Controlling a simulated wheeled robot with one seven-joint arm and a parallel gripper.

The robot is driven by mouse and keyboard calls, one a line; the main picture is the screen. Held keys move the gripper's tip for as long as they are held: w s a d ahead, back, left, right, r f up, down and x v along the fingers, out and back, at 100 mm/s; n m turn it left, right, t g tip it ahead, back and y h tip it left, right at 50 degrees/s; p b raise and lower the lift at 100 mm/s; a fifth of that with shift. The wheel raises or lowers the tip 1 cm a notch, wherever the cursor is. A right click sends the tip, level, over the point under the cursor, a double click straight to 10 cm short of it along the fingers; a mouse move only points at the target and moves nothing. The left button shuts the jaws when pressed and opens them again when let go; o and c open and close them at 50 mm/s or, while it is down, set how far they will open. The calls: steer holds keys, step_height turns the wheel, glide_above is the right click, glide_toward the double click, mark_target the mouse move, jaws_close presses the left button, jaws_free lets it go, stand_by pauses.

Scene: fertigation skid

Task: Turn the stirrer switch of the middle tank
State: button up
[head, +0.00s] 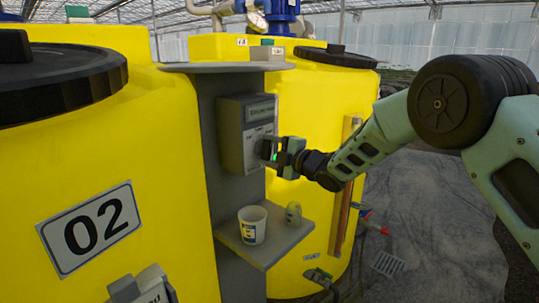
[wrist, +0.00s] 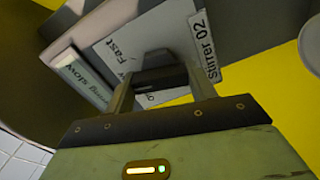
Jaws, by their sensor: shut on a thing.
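A grey switch box (head: 240,132) is mounted on a grey post between two yellow tanks. The near tank (head: 130,150) carries a plate reading 02. In the wrist view, the box front (wrist: 130,45) has a label "Stirrer 02" (wrist: 205,45) and the word "Fast". Its small display (wrist: 88,78) seems to end in "slow". My gripper (head: 272,152) is at the box front. In the wrist view, my gripper (wrist: 161,90) is shut on the dark switch knob (wrist: 158,72), one finger on each side. The knob's lower part and some of the lettering are hidden.
Below the box, a grey shelf (head: 262,252) holds a white cup (head: 252,224) and a small greenish object (head: 293,214). Another yellow tank (head: 305,100) stands behind. Another box (head: 143,287) shows at the lower left.

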steer(key=m, duration=0.6)
steer(key=shift+f, duration=0.1)
stand_by(0.6)
steer(key=o, duration=1)
steer(key=b+v, duration=0.1)
steer(key=v, duration=1.6)
steer(key=shift+s+d+b, duration=0.2)
steer(key=shift+b, duration=0.1)
